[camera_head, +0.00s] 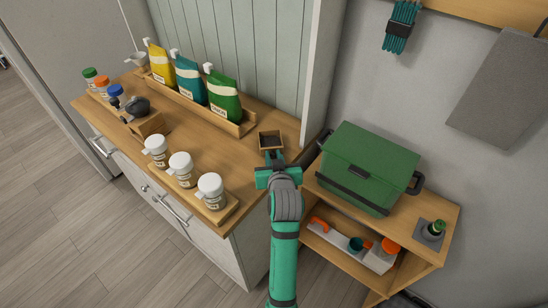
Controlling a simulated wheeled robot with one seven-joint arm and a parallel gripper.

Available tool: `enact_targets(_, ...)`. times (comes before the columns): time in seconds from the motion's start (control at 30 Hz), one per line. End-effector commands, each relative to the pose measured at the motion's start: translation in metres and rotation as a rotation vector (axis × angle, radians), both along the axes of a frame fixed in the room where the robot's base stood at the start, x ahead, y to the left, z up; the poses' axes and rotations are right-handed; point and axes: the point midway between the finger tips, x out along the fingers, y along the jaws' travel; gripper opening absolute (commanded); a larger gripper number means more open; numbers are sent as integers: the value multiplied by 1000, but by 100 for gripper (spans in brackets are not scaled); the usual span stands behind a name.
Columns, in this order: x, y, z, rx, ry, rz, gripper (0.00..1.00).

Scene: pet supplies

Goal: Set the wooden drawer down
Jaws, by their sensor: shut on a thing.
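The wooden drawer (262,149) is a small open-topped wooden box with a dark inside. It is at the right end of the wooden counter (245,165), near the wall's edge. My gripper (271,158) is at the drawer's near side and is shut on it. My wrist hides the fingertips and part of the near wall. The drawer looks about level. I cannot tell whether its bottom touches the counter or hangs just above it.
White-lidded jars (181,168) stand in a tray along the counter's front. Pouches (188,80) stand in a rack at the back. A small wooden box (148,125) is at the left. A green bin (368,165) stands on a lower shelf unit at right. The counter's middle is clear.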

Motion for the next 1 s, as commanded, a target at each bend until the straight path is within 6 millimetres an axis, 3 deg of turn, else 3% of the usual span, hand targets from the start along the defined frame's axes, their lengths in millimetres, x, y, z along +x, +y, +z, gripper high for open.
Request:
enact_targets(0.4,0,2,-6,0,0,2,0)
enact_targets(0.43,0,2,-6,0,0,2,20)
enact_targets(0.5,0,2,-6,0,0,2,37)
enact_targets(0.87,0,2,-2,-1,-2,3,37)
enact_targets(1.0,-14,0,3,0,-2,2,37)
